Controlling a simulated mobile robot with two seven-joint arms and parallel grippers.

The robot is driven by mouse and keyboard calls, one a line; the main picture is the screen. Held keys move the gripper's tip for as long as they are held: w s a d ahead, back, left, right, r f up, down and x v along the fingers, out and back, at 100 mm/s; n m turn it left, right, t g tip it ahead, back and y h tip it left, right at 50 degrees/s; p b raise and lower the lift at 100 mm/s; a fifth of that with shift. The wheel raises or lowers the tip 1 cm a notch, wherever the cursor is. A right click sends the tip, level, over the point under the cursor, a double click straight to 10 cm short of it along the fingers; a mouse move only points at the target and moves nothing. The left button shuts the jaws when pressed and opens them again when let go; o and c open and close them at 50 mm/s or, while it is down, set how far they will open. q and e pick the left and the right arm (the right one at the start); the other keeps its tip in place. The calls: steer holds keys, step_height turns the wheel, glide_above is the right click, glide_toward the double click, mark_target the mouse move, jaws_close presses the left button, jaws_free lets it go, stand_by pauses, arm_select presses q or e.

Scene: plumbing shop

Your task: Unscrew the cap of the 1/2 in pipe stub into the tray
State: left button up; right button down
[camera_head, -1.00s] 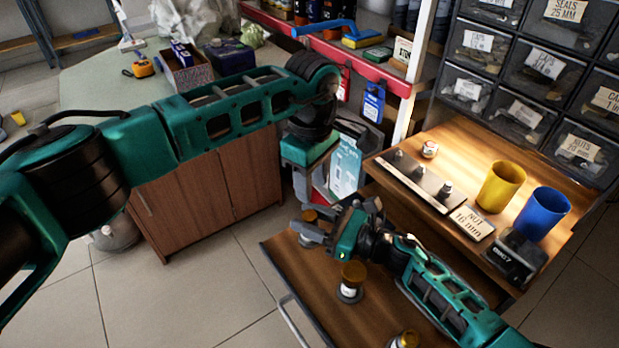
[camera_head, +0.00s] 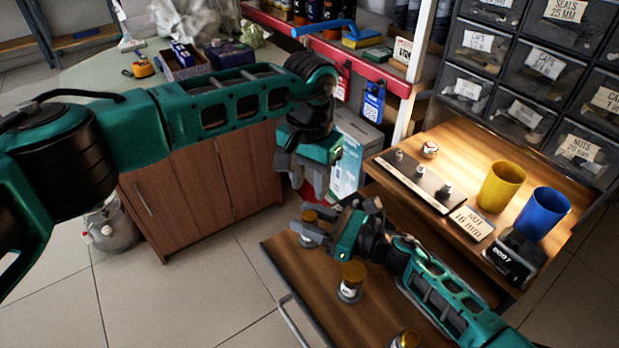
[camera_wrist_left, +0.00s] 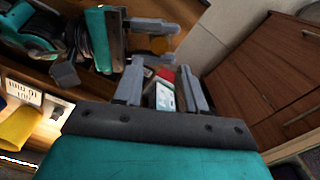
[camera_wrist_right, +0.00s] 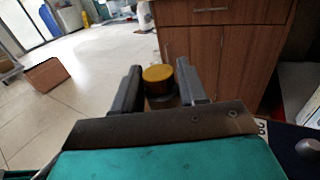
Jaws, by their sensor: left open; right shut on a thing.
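A pipe stub with a brass cap (camera_head: 309,216) stands at the far end of the pulled-out wooden board (camera_head: 285,262). My right gripper (camera_head: 308,233) is shut on this stub; its cap (camera_wrist_right: 158,73) shows between the fingers in the right wrist view. The fingers seem to be below the cap. My left gripper (camera_head: 312,180) is open and empty, fingers down, above and beyond the capped stub. In the left wrist view the cap (camera_wrist_left: 159,44) lies beyond its fingertips (camera_wrist_left: 162,82). I cannot tell which thing is the tray, or read the stub's size.
Two more capped stubs stand on the board, one in the middle (camera_head: 352,279) and one at the front (camera_head: 405,340). The shelf above holds a dark strip of fittings (camera_head: 418,180), a yellow cup (camera_head: 501,186) and a blue cup (camera_head: 544,213). A wooden cabinet (camera_head: 205,185) stands behind.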

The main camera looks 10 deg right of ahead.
mark_target(309, 215)
arm_select(q)
steer(key=shift+f, duration=3.95)
arm_select(e)
steer(key=shift+f, duration=0.1)
arm_select(q)
jaws_close()
steer(key=shift+o, duration=1.5)
jaws_free()
steer(key=shift+r, duration=2.3)
arm_select(e)
steer(key=c, duration=0.5)
jaws_free()
